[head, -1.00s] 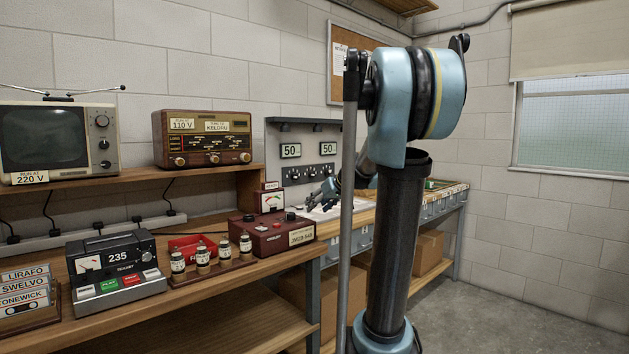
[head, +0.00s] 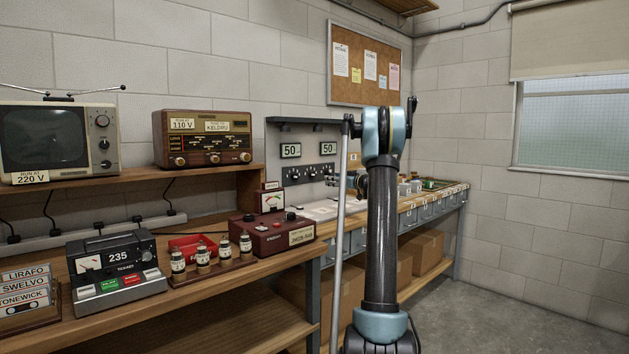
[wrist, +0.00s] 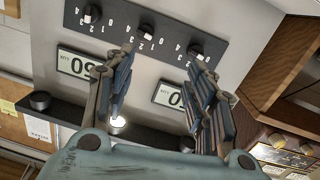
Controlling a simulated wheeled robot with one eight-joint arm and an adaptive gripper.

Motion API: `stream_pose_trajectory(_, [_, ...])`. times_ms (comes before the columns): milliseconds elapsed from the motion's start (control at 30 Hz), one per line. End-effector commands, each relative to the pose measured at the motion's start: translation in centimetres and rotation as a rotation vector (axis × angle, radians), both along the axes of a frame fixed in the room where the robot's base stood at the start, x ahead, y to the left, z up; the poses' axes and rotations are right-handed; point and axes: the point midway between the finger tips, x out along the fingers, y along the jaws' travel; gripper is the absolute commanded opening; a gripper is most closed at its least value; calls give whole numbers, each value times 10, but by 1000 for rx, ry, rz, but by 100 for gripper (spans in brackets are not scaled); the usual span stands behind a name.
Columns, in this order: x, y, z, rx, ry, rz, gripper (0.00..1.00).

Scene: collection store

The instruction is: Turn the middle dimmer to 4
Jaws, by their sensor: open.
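Three dimmer knobs sit in a row on a dark strip (head: 322,166) on the grey wall panel. The wrist view shows them upside down, with the middle dimmer (wrist: 146,32) between the other two and small numbers around each. I cannot read its setting. My gripper (wrist: 164,56) is open, its two fingers apart with nothing between them. In the wrist view the middle dimmer lies beyond the gap between the fingertips. In the head view my gripper (head: 358,182) is at the right of the strip, partly hidden by my arm.
Two displays reading 50 (head: 290,150) are above the strip, under a dark shelf (head: 300,122). A workbench with drawers (head: 410,222) runs below. At left stand a radio (head: 202,138), a television (head: 45,140) and a red-brown meter box (head: 272,236).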

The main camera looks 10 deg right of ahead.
Motion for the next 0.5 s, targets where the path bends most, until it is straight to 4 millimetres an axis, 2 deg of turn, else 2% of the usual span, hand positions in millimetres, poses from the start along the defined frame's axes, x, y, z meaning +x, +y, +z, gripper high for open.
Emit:
stream_pose_trajectory(100, [14, -13, -4, 2, -41, -10, 50])
stream_pose_trajectory(233, [22, -18, -5, 1, -63, -15, 50])
stream_pose_trajectory(367, [30, -14, -5, 2, -66, -14, 50])
stream_pose_trajectory(500, [46, -4, -5, 2, -65, -14, 50])
